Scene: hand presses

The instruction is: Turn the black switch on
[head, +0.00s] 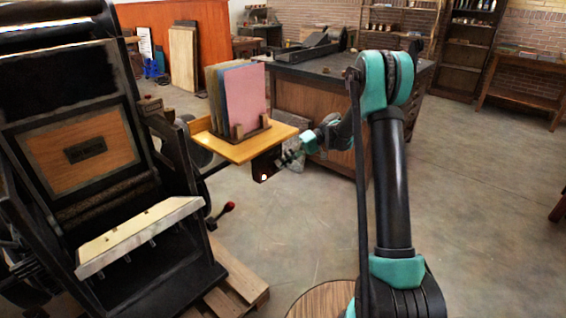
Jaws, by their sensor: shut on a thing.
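The black switch (262,168) is a small dark box fixed under the right edge of a yellow wooden shelf (228,149). My gripper (282,160) is at the right side of this box, just below the shelf's corner. Its fingers are shut on a part of the switch, but they are small and dark here, so the exact contact is hard to see. The position of the switch's moving part cannot be made out.
Colored boards (242,95) stand in a rack on the shelf, just above my gripper. A large black press (75,110) fills the left, with a red-knobbed lever (229,207). A dark workbench (345,75) stands behind my arm.

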